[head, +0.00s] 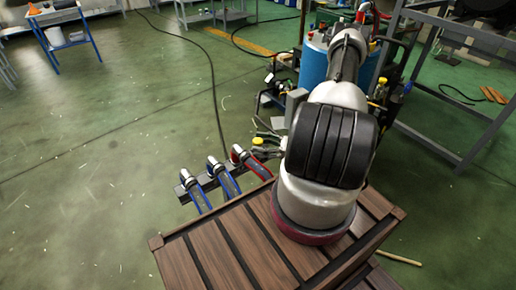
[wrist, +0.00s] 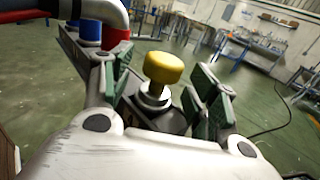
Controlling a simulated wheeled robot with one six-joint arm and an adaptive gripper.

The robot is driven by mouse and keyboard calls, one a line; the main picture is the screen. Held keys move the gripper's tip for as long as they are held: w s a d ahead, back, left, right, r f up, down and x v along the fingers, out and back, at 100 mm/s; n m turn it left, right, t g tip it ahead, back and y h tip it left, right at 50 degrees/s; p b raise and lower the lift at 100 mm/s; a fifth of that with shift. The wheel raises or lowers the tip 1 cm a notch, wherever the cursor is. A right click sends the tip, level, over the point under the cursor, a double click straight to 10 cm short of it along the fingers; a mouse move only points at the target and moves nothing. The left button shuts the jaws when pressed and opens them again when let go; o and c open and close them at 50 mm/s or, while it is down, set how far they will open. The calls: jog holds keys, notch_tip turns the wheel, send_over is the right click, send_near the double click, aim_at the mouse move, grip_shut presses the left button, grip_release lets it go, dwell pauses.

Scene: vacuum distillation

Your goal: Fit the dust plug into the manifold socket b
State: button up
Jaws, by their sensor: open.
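A yellow round-headed piece (wrist: 163,68), which looks like the dust plug, stands upright on a silver collar (wrist: 154,97) on the dark manifold bar. It also shows as a small yellow spot in the head view (head: 257,141). My gripper (wrist: 164,90) is open, with its green-padded fingers on either side of the yellow head and visible gaps to both. In the head view my arm hides part of the gripper. The manifold bar (head: 184,192) carries several fittings with blue and red hoses. I cannot read which socket is b, nor how deep the plug sits.
A blue drum (head: 313,65) with tubing and fittings stands behind my arm. A grey metal frame (head: 440,125) is at the right. A slatted wooden surface (head: 205,255) lies in front. In the wrist view a hose bend (wrist: 112,18) is close to the left finger. Open green floor lies left.

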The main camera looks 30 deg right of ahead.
jog(key=shift+w+a, duration=0.4)
jog(key=shift+a, duration=0.05)
jog(key=c, duration=1.2)
jog(key=shift+r, duration=0.1)
